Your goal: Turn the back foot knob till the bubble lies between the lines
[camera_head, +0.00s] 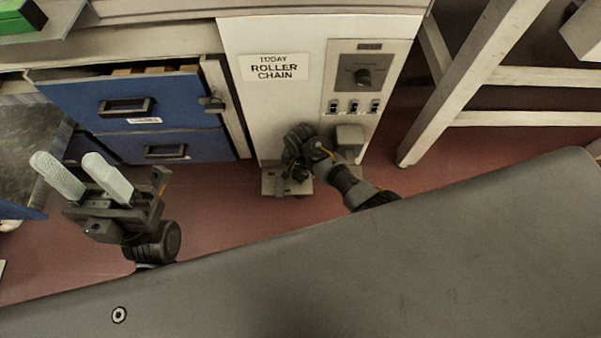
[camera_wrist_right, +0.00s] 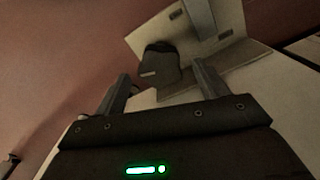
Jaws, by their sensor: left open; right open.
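The back foot knob seems to be the dark, rounded knob (camera_wrist_right: 160,64) in the right wrist view, with a small pale mark on its face. It stands by a cream bracket (camera_wrist_right: 225,52). My right gripper (camera_wrist_right: 163,74) is open, and its two fingers point towards the knob from either side; I cannot tell whether they touch it. In the head view my right gripper (camera_head: 290,178) is low at the cabinet's foot plate (camera_head: 270,186) and hides the knob. My left gripper (camera_head: 76,172) is open and empty at the left, away from the cabinet. I cannot make out a bubble or lines.
Red floor (camera_head: 225,225) is clear between my grippers.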

